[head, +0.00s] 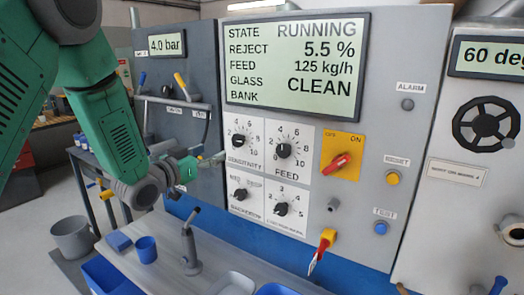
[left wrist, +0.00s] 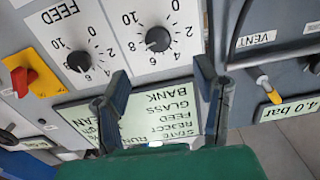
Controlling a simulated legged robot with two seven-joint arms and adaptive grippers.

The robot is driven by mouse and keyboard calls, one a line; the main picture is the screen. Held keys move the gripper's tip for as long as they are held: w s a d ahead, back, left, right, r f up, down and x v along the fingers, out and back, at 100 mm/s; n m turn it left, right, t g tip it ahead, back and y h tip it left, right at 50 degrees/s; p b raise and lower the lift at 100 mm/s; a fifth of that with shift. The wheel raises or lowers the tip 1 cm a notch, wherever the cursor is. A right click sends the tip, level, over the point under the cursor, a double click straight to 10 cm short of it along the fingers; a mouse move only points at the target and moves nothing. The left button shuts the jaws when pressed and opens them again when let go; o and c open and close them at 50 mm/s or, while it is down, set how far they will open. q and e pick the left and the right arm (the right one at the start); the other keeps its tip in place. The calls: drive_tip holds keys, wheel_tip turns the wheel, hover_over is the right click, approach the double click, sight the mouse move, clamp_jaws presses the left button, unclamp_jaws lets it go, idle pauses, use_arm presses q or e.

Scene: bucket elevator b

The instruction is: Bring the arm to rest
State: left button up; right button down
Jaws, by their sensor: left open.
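My left arm is green and comes in from the upper left in the head view. Its gripper (head: 212,160) is in front of the left edge of the control panel (head: 400,60), just left of the sensitivity knob (head: 239,141). In the left wrist view the two dark fingers (left wrist: 163,82) are apart with nothing between them. The sensitivity knob (left wrist: 158,39) and feed knob (left wrist: 78,61) show upside down beyond the fingertips. I cannot tell whether a finger touches the panel. My right gripper is not in view.
The display (head: 295,65) reads RUNNING, reject 5.5 %, 125 kg/h, CLEAN. A red switch on a yellow plate (head: 352,139) sits right of the knobs. Below are a bench with a blue cup (head: 146,249) and a grey lever (head: 190,245). A grey bucket (head: 73,238) stands at left.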

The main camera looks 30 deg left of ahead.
use_arm(q)
drive_tip(key=s+d+f+n+g, duration=0.1)
drive_tip(key=s+d+f+g, duration=0.25)
drive_tip(key=f, duration=0.55)
drive_tip(key=s+d+f+g+y, duration=0.15)
drive_tip(key=s+f, duration=0.25)
drive_tip(key=f, duration=0.5)
drive_tip(key=s+d+f+n+g+h, duration=0.1)
drive_tip(key=s+d+f+g, duration=0.25)
drive_tip(key=f, duration=0.55)
drive_tip(key=s+d+f+g, duration=0.25)
drive_tip(key=s+f, duration=0.25)
drive_tip(key=s, duration=0.5)
drive_tip(key=s+d+f+g+b, duration=0.15)
drive_tip(key=s+f+g, duration=0.25)
drive_tip(key=s, duration=0.5)
drive_tip(key=s+d+f+g, duration=0.3)
drive_tip(key=s+f, duration=0.2)
drive_tip(key=s, duration=0.5)
drive_tip(key=w+f+m+b, duration=0.1)
drive_tip(key=w+f+b, duration=0.2)
drive_tip(key=f+b, duration=1)
drive_tip(key=shift+d+t+y, duration=0.3)
drive_tip(key=shift+y, duration=0.05)
drive_tip(key=shift+w, duration=0.15)
idle(0.6)
